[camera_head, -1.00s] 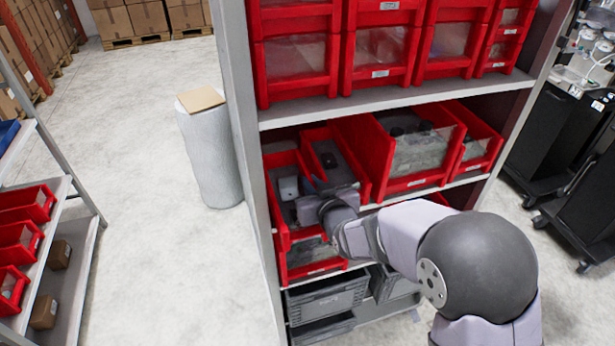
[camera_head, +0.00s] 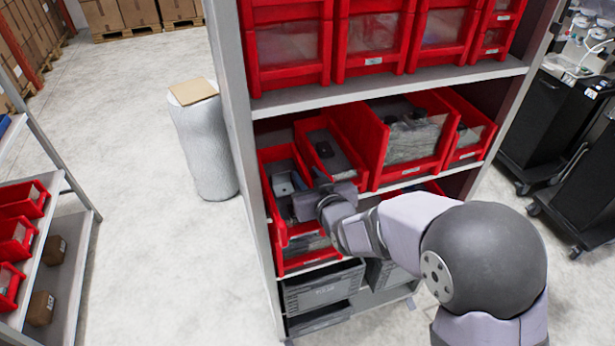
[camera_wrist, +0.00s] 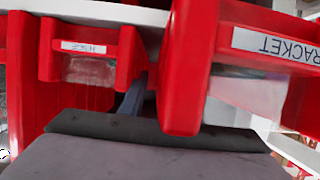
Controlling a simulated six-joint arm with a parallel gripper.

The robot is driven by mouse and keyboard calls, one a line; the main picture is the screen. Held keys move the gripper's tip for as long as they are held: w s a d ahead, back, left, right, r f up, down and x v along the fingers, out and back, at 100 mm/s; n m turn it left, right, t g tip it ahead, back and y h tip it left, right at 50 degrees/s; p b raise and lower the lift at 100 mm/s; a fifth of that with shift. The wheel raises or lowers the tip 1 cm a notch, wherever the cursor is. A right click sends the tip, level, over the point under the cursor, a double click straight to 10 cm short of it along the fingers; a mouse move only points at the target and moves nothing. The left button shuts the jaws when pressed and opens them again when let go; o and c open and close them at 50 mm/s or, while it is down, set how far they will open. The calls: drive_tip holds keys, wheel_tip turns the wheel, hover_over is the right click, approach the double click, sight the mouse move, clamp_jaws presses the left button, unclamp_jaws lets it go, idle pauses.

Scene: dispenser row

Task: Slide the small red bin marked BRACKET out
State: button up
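The small red BRACKET bin (camera_head: 283,228) is at the left end of the middle shelf, its front standing forward of the neighbouring bin. In the wrist view its red wall (camera_wrist: 188,70) is close, and its label (camera_wrist: 275,47), upside down and cut off, reads RACKET. My gripper (camera_head: 312,182) is at this bin's right front side. In the wrist view one blue-grey finger (camera_wrist: 132,98) stands between this bin and the neighbour, just beside the red wall. The other finger is hidden behind the wall there, so its closing is not visible. Grey items lie in the bin.
A neighbouring small red bin (camera_head: 357,178) and larger red bins (camera_head: 405,178) fill the shelf to the right. The shelf's grey post (camera_head: 232,130) is close on the left. Another red bin (camera_head: 310,263) and grey crates (camera_head: 325,290) sit below.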

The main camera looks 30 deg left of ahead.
drive_tip(key=shift+d, duration=0.1)
drive_tip(key=shift+b+v, duration=1.4)
drive_tip(key=shift+v, duration=2.2)
